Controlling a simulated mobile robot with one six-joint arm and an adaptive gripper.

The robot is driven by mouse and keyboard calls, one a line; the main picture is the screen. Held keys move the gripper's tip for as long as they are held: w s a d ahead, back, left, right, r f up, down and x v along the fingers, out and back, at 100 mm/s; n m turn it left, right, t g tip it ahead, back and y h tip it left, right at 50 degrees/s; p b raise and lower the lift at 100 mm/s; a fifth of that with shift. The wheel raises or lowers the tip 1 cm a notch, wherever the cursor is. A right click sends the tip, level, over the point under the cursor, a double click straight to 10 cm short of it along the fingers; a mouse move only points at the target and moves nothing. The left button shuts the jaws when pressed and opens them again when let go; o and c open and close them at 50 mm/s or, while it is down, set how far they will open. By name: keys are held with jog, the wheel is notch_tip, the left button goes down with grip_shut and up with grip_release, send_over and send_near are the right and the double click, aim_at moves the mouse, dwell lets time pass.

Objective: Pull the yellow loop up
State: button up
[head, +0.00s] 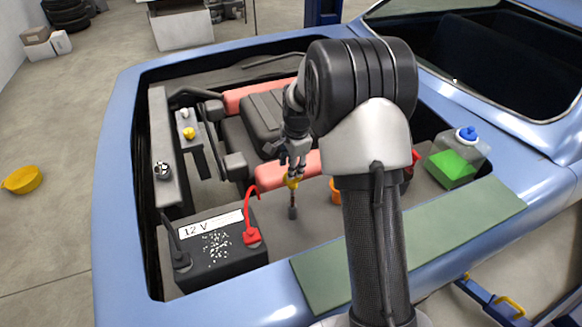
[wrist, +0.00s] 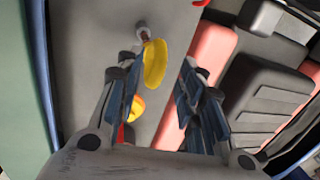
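The yellow loop (head: 292,182) tops a thin dark stick that stands upright from a small grey tube (head: 292,212) in the engine bay. In the wrist view the yellow loop (wrist: 155,64) lies between the fingertips, closer to the left finger. My gripper (head: 294,164) points down at the loop from just above. In the wrist view my gripper (wrist: 160,70) is open, with a clear gap between the loop and the right finger. Whether the left finger touches the loop I cannot tell.
A 12 V battery (head: 213,248) with a red cable (head: 251,225) stands left of the loop. An orange cap (head: 336,191) is close on the right. Red engine covers (head: 262,95) lie behind. A green mat (head: 440,232) covers the front edge. A washer bottle (head: 456,160) stands farther right.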

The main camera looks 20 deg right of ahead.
notch_tip(320, 180, up, 10)
jog(key=s, duration=0.2)
jog(key=shift+r, duration=0.15)
jog(key=s+a+r+n+b, duration=0.1)
jog(key=s+a+r+n, duration=0.2)
jog(key=s, duration=0.2)
jog(key=s+a+r+n+t, duration=0.1)
jog(key=s+a+r+n, duration=0.15)
jog(key=s, duration=0.35)
jog(key=s+a+r+n+b, duration=0.1)
jog(key=s+a+r+n, duration=0.15)
jog(key=s+r, duration=0.2)
jog(key=s+a+f+n, duration=0.1)
jog(key=s+n, duration=0.3)
jog(key=s, duration=0.4)
jog(key=s+a+f+n+t, duration=0.1)
jog(key=s+a+f+n, duration=0.1)
jog(key=s+n, duration=0.3)
jog(key=s+f, duration=0.1)
jog(key=s, duration=0.2)
jog(key=shift+s+a+f+n+b, duration=0.2)
jog(key=shift+s+n+b, duration=0.1)
jog(key=shift+s+b, duration=0.1)
jog(key=shift+w, duration=0.1)
